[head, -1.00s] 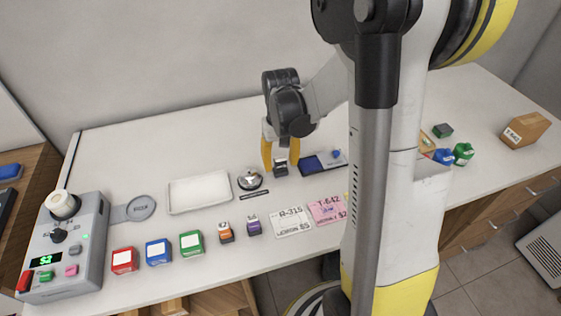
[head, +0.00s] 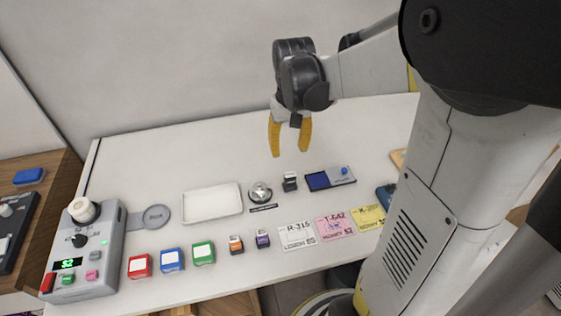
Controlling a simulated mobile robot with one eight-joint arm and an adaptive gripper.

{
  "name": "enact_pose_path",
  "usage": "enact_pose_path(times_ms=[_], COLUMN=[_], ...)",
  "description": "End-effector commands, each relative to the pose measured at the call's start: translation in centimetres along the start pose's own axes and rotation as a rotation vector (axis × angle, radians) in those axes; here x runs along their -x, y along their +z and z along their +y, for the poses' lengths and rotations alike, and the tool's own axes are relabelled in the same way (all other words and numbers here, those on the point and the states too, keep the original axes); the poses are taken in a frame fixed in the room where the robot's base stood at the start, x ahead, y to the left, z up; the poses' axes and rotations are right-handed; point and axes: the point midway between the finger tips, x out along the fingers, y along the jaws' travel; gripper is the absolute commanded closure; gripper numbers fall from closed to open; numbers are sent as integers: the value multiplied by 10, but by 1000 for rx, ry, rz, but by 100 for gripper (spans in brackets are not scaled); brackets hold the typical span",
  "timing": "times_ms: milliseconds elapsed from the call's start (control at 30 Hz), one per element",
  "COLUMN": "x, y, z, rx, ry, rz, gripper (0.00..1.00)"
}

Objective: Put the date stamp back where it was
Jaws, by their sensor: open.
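The date stamp looks to be the small black and white block (head: 290,182) standing upright on the counter, between the silver bell (head: 260,192) and the blue ink pad (head: 318,181). My gripper (head: 289,154) is open and empty, pointing down in the air above the stamp, clear of it. Its two yellow fingers are spread apart. Nothing hides the stamp in the head view.
A white tray (head: 212,216) lies left of the bell. A row of red (head: 139,266), blue (head: 172,259) and green (head: 203,253) blocks, small stamps and paper tickets (head: 297,237) runs along the front. A grey device (head: 85,262) stands far left. The back counter is clear.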

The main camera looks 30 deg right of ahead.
Motion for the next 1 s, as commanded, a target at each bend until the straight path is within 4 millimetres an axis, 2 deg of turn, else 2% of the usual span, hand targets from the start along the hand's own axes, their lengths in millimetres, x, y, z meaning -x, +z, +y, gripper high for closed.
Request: enact_pose_path(times_ms=[200,300,500,700,1000], x=[44,58,68,68,68], y=[48,73,114,130,130], z=[-42,-60,-84,-93,-94], rx=[95,144,219,250,252], ry=[-11,-26,-63,-85,-87], rz=[197,308,489,572,580], gripper=[52,52,52,52,52])
